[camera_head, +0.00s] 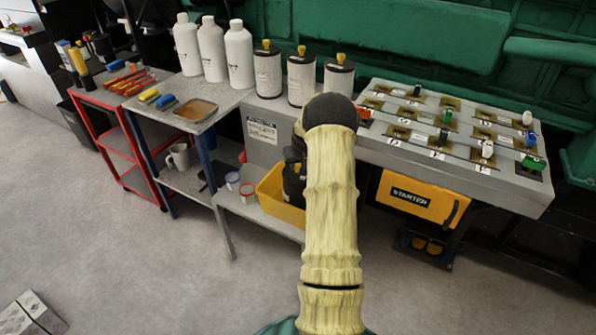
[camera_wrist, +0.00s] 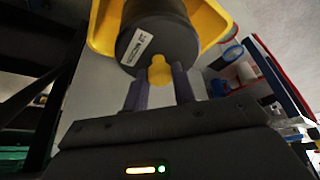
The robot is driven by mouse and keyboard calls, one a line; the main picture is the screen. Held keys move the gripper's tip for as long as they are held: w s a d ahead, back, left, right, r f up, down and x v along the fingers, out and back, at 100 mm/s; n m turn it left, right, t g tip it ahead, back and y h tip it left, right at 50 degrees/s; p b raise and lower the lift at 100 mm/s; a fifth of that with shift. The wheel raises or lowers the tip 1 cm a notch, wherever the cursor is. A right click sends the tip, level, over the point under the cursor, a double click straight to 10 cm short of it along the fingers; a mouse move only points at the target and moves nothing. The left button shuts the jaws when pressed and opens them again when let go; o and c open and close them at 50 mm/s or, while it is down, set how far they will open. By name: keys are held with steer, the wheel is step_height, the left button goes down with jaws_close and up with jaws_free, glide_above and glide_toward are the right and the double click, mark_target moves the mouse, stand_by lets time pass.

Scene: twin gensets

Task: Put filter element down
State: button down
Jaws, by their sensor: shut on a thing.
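A dark cylindrical filter element (camera_wrist: 155,40) with a white label and a yellow knob (camera_wrist: 159,70) fills the upper middle of the wrist view. My gripper (camera_wrist: 160,82) is shut on the knob, one finger on each side. The yellow bin (camera_wrist: 214,22) shows behind and around the element; I cannot tell whether the element touches it. In the head view the yellow bin (camera_head: 270,196) sits low under the bench, with dark shapes (camera_head: 293,178) in or over it.
White bottles (camera_head: 212,50) and a brown tray (camera_head: 196,110) are on the side table. Small tubs (camera_head: 233,181) stand left of the bin.

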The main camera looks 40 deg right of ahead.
steer(key=shift+f, duration=1.5)
steer(key=c, duration=1.1)
jaws_free()
steer(key=shift+c, duration=0.2)
steer(key=v, duration=1.2)
steer(key=shift+a, duration=0.1)
